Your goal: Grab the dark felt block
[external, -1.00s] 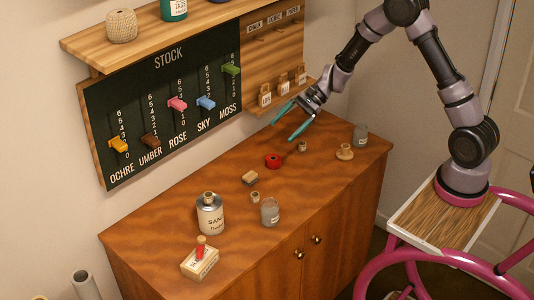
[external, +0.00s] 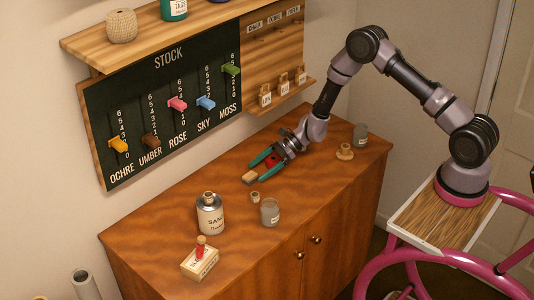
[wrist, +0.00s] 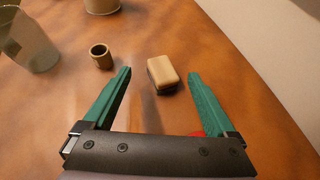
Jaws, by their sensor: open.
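The felt block (external: 249,177) is a small block with a pale wooden top, lying on the wooden cabinet top. In the wrist view the block (wrist: 163,70) shows a thin dark layer along its lower edge. My gripper (external: 258,172) is open and low over the cabinet, with its green fingers pointing at the block. In the wrist view my gripper (wrist: 160,74) has its fingertips on either side of the block's near end, closer to the right finger. Nothing is held, and contact is not visible.
A red round object (external: 270,164) lies under my gripper, partly hidden. A small brown cup (wrist: 100,56) stands left of the left finger. A glass jar (external: 270,212) and a SAND tin (external: 210,214) stand toward the front.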

